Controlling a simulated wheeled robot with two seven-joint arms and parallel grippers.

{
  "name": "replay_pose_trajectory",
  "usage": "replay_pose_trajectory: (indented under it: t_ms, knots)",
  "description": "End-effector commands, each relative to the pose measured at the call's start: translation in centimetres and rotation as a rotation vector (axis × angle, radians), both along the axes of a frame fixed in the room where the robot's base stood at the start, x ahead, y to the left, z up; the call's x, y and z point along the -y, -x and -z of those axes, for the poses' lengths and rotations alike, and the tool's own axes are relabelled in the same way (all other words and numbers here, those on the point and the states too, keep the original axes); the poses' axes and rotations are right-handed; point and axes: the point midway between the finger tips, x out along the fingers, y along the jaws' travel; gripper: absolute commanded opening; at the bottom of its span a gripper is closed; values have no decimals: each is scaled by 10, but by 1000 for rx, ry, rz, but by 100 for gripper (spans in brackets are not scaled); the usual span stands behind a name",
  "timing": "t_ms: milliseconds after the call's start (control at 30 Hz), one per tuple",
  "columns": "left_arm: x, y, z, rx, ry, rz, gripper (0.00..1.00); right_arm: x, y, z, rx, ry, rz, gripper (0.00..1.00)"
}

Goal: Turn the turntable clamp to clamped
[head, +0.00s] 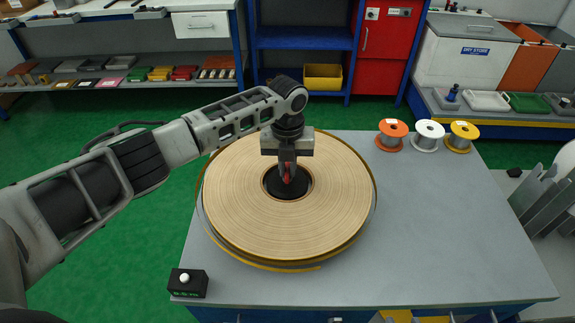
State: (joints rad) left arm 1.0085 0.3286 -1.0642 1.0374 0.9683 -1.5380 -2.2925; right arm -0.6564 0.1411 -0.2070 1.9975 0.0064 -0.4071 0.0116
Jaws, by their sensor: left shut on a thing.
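A large tan tape roll (235,200) lies flat on a round turntable on the grey table, its yellow-edged rim showing around it. At its centre is a black hub (287,189). A small red part, apparently the turntable clamp's handle (289,173), shows at the hub between my left fingers. My left gripper (287,178) points down over the hub and is shut on this clamp. The fingers and wrist hide most of the clamp, so its setting cannot be read. My right gripper is not in view.
Orange (392,134), white (428,135) and yellow (461,136) spools stand at the table's back right. A black box with a white button (188,283) sits at the front left corner. The table's right side (450,220) is clear. Grey slatted panels (550,205) stand beyond the right edge.

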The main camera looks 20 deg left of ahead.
Motion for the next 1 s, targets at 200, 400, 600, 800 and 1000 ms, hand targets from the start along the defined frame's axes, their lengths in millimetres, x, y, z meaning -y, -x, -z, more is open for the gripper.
replay_pose_trajectory:
  t_ms: [200, 400, 600, 800, 1000]
  knots:
    - [1, 1, 0, -3, 2, 8, 0, 0, 0, 0, -1, 0, 0, 36]
    - [1, 1, 0, -2, 1, 7, 25, 0, 1, 0, -2, 0, -1, 36]
    - [1, 0, 0, -1, 0, 5, 33, 0, 1, 0, -2, 0, -1, 36]
    - [0, 0, -5, 1, 1, 4, 33, 0, 1, 0, -2, 0, -2, 36]
    - [0, -1, -37, 6, 2, 5, 33, -1, 0, 2, -2, -1, -2, 36]
